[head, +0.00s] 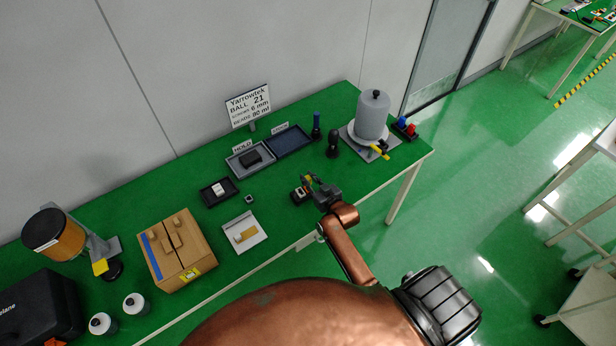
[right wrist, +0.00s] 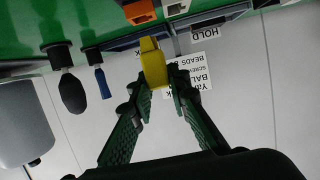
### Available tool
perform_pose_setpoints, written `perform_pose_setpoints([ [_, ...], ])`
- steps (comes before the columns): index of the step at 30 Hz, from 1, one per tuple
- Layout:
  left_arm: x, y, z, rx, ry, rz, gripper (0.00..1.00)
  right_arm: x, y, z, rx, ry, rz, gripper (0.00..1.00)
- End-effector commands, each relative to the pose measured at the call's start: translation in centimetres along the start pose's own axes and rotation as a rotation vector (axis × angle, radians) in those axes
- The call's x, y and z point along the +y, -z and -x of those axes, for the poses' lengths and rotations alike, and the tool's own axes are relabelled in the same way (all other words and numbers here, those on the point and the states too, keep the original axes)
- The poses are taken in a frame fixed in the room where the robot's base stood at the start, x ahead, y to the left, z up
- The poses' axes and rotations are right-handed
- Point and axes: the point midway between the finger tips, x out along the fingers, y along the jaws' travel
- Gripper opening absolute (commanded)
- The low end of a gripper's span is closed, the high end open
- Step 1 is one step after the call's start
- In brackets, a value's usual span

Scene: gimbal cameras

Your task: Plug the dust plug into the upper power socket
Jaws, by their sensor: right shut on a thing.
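My right gripper (head: 313,184) is over the front of the green table, and its fingers (right wrist: 160,88) are shut on a yellow plug, the dust plug (right wrist: 153,62). The plug points away from the fingers; a bit of yellow also shows in the head view. A small block (head: 298,195) with a pale face sits just left of the gripper. In the right wrist view, which is upside down, an orange socket (right wrist: 139,11) and a white socket (right wrist: 177,8) show beyond the plug. I cannot tell whether the plug touches either. My left gripper is not in view.
A HOLD tray (head: 236,168) with a dark block and a blue tray (head: 290,148) lie behind. A cardboard box (head: 158,272) is at left. The table's front edge is close to my arm.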

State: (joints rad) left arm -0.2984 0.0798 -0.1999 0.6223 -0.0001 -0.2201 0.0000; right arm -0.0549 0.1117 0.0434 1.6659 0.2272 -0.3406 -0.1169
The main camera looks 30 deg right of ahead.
Motion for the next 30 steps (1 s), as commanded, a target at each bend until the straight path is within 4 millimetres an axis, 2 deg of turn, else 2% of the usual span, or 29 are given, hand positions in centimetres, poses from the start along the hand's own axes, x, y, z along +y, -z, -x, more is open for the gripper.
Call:
perform_pose_setpoints([
  [6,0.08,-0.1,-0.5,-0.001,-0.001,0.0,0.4,0.02,-0.87,-0.23,0.001,0.0,0.001,0.0],
  [30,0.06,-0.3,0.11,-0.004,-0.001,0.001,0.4,0.05,-0.78,-0.19,0.002,-0.001,0.001,0.0],
])
